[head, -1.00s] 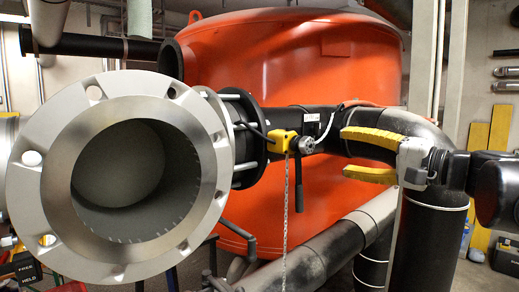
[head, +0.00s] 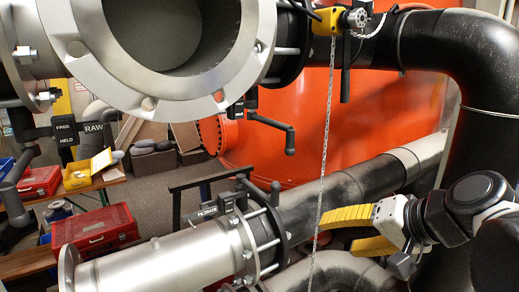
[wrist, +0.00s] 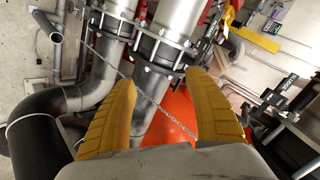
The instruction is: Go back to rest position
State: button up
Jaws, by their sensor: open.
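My gripper (head: 345,230) has yellow ribbed fingers and a grey-white body. In the head view it is at the lower right, in front of the black pipes, with its fingers pointing left. The fingers are apart and empty. In the wrist view the two yellow fingers of my gripper (wrist: 165,110) stand wide apart with nothing between them but the background. A thin chain (head: 325,130) hangs left of the fingertips in the head view. I cannot tell how far it is from them. It also crosses behind the fingers in the wrist view (wrist: 146,97).
A large flanged pipe end (head: 160,60) is at the upper left. A yellow chain-hung device (head: 340,20) sits on the black pipe. A metal pipe (head: 165,262) runs low across the middle. Red toolboxes (head: 92,232) stand at the left. An orange tank (head: 300,125) is behind.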

jog(key=s+f+n+h+b, duration=0.1)
jog(key=s+f+h+b, duration=0.1)
jog(key=f, duration=0.8)
jog(key=s+d+f+n+h+b, duration=0.1)
jog(key=s+f+n+h+b, duration=0.1)
jog(key=s+f+b, duration=0.2)
jog(key=s+d+f+n+g+h+b, duration=0.1)
jog(key=s+f+b, duration=0.2)
jog(key=f+b, duration=0.5)
notch_tip(320, 180, down, 8)
jog(key=shift+s+d+f+n+h, duration=0.2)
jog(key=shift+s+n+h, duration=0.1)
jog(key=shift+h, duration=0.1)
